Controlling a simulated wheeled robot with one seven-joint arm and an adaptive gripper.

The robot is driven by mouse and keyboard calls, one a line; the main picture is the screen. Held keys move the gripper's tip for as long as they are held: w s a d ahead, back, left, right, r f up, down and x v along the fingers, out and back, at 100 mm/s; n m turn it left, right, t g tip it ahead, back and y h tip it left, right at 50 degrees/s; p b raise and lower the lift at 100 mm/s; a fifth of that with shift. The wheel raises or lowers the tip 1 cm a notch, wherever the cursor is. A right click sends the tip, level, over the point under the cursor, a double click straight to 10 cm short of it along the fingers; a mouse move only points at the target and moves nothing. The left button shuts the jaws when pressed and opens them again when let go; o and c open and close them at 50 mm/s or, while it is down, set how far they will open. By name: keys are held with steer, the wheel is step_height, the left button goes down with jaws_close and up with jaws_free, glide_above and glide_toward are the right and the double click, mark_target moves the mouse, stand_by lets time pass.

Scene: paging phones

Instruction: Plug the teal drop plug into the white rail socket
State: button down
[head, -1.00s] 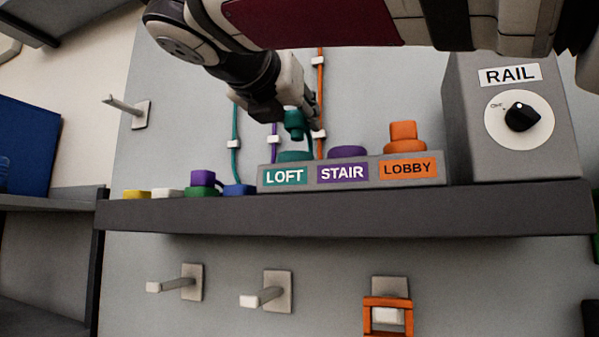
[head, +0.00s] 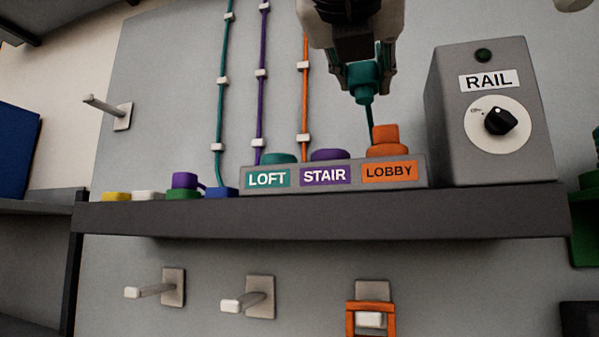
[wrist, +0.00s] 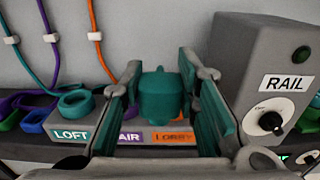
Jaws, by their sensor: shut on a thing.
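The teal drop plug (head: 364,80) is held upright between the fingers of my gripper (head: 365,90), in the air above the labelled block. In the head view it shows just above and left of the orange plug. Its teal cord hangs down behind that plug. The teal plug also shows between the fingers in the wrist view (wrist: 160,95). The white rail socket (head: 149,195) sits at the left of the shelf, between the yellow and green sockets, with nothing in it. My gripper is far to its right and higher. The white socket is not visible in the wrist view.
A purple plug (head: 185,180) sits on the green socket (head: 183,194); a blue socket (head: 221,191) is beside it. An orange plug (head: 385,134) sits at LOBBY. The teal LOFT socket (head: 279,158) is empty. The RAIL box (head: 490,150) stands right. Cords run up the wall.

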steer(key=shift+r, duration=0.15)
steer(key=shift+r+p, duration=1.1)
steer(key=shift+p, duration=0.3)
